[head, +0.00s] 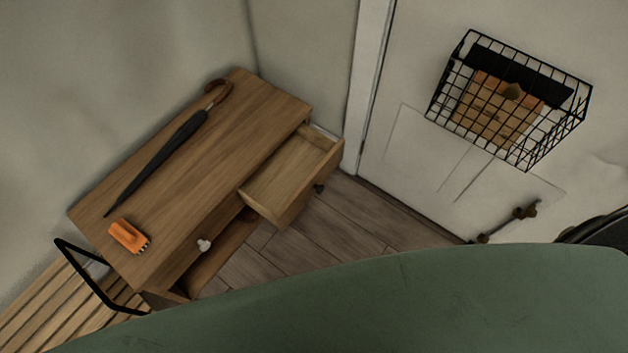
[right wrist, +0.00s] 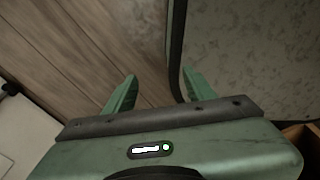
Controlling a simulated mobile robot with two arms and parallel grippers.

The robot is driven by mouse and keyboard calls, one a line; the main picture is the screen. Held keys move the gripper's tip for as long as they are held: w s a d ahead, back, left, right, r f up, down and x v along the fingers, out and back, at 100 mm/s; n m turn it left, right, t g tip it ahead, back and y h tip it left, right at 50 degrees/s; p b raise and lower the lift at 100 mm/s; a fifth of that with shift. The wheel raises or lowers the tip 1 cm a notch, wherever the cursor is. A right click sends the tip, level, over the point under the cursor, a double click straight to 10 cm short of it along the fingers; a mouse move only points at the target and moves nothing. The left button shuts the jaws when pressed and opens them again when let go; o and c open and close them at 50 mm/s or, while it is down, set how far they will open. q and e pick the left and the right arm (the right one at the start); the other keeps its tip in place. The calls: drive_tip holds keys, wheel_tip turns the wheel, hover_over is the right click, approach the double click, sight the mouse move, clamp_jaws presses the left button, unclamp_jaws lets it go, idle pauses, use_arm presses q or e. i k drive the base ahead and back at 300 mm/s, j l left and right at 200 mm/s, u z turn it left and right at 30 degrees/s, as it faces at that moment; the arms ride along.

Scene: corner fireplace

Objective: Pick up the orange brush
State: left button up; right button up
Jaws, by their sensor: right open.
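The orange brush (head: 128,236) lies on the near left end of the wooden cabinet top (head: 215,140) in the head view, with dark bristles along its lower right edge. No gripper is near it in that view. My right gripper (right wrist: 156,88) shows in the right wrist view with its two green fingers apart and nothing between them. It points at wooden floorboards and a dark-edged, mottled grey surface. The brush is not in the right wrist view. My left gripper is in neither view.
A black umbrella (head: 170,145) lies along the cabinet top behind the brush. One cabinet drawer (head: 290,180) stands open on the right. A wire basket (head: 510,97) hangs on the white door. A slatted wooden piece (head: 45,310) and black frame (head: 88,280) stand at the cabinet's left end.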

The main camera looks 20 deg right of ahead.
sight(133, 241)
drive_tip(key=j+u, duration=0.1)
drive_tip(key=u, duration=0.3)
drive_tip(key=i+u, duration=0.1)
drive_tip(key=u, duration=0.35)
drive_tip(key=j+u, duration=0.1)
drive_tip(key=u, duration=0.3)
drive_tip(key=i+l, duration=0.05)
